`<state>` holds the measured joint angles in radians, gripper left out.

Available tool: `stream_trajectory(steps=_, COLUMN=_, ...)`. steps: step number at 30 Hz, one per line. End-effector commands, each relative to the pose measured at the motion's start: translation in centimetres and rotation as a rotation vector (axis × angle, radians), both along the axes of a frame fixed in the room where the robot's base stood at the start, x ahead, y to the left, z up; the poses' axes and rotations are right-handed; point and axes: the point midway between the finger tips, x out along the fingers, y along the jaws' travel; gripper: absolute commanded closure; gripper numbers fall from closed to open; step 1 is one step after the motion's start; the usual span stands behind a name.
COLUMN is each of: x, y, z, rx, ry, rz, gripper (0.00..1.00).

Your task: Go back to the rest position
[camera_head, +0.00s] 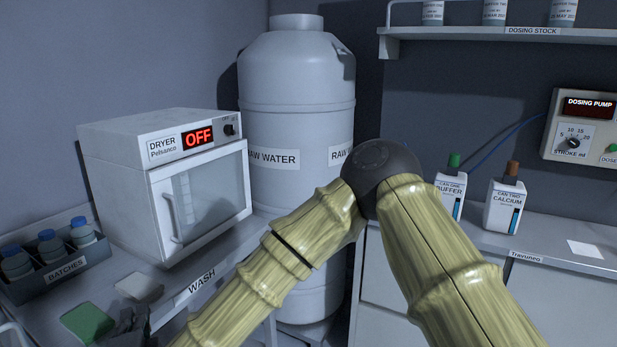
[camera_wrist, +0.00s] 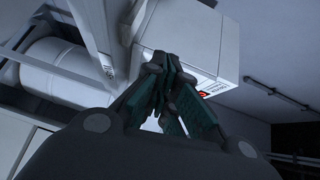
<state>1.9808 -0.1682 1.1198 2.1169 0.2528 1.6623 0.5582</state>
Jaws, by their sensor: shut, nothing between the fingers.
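My gripper (camera_wrist: 166,68) shows in the wrist view with its dark, green-padded fingers together and nothing between them. My bent arm crosses the middle and bottom of the head view, with its dark elbow joint in front of the water tank. A dark shape at the lower left edge of that view may be part of my gripper; I cannot tell. Beyond the fingers in the wrist view is the white dryer (camera_wrist: 190,35), tilted in the picture.
The dryer (camera_head: 158,180), reading OFF, stands on the wash counter beside a batches rack (camera_head: 62,268), a white block (camera_head: 139,286) and a green pad (camera_head: 87,322). The raw water tank (camera_head: 297,100) is behind my arm. Buffer (camera_head: 452,192) and calcium (camera_head: 503,205) cans stand right.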

Motion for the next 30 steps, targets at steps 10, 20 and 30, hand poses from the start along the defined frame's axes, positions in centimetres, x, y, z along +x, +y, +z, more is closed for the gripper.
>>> stream_trajectory(steps=10, x=0.7, y=-4.0, z=-8.3, rx=-0.205, ry=0.052, rz=0.073, gripper=1.0)
stream_trajectory(steps=20, x=-0.6, y=-14.0, z=-22.4, rx=-0.553, ry=0.192, rz=0.219, gripper=1.0)
stream_trajectory(steps=30, x=-6.2, y=-28.2, z=-34.7, rx=-0.884, ry=0.407, rz=0.406, gripper=1.0)
